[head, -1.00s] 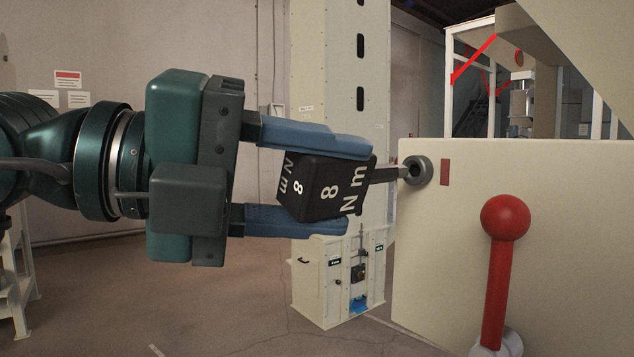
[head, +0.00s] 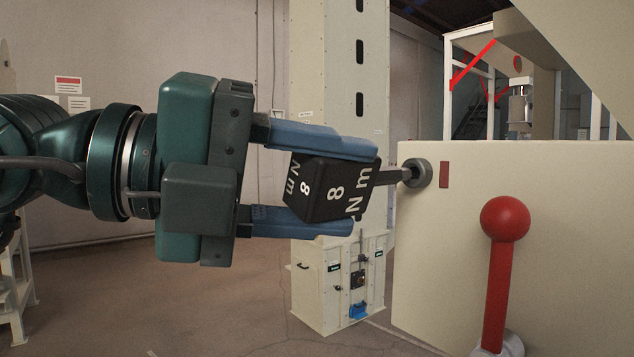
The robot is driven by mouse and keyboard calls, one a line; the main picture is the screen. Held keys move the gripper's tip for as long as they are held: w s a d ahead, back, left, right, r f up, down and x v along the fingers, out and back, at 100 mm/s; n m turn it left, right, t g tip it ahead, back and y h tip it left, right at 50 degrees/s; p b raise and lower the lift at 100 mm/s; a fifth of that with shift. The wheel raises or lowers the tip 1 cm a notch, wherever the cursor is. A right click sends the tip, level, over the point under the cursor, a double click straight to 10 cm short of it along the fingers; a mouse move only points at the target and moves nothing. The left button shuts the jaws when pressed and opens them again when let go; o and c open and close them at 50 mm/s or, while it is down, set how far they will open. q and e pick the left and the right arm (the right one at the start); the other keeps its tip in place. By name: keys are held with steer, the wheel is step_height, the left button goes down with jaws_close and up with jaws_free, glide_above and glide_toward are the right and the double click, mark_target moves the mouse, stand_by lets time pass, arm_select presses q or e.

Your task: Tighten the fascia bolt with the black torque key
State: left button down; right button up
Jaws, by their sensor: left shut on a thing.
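The black torque key (head: 335,188), marked "8 N m" in white, is between the blue fingers of my left gripper (head: 352,186), which is shut on its block-shaped handle. The key's grey shank (head: 393,177) points right, and its tip is at the hole of the round grey fascia bolt (head: 418,173). The tip appears to be in the bolt's recess, but its depth is hidden. The bolt sits near the upper left corner of the cream fascia panel (head: 445,270). My right gripper is not in view.
A red rectangular mark (head: 444,174) is just right of the bolt. A red lever with a ball knob (head: 505,218) stands in front of the panel at the lower right. A tall cream cabinet column (head: 325,70) stands behind the key.

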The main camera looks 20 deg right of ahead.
arm_select(q)
steer(key=shift+w+d, duration=0.25)
steer(key=shift+d, duration=0.5)
stand_by(0.8)
steer(key=shift+w+m+t+y, duration=0.1)
steer(key=shift+m+t+y, duration=0.35)
steer(key=shift+m, duration=0.75)
steer(key=shift+m+t+y+b, duration=0.45)
steer(key=shift+m, duration=0.65)
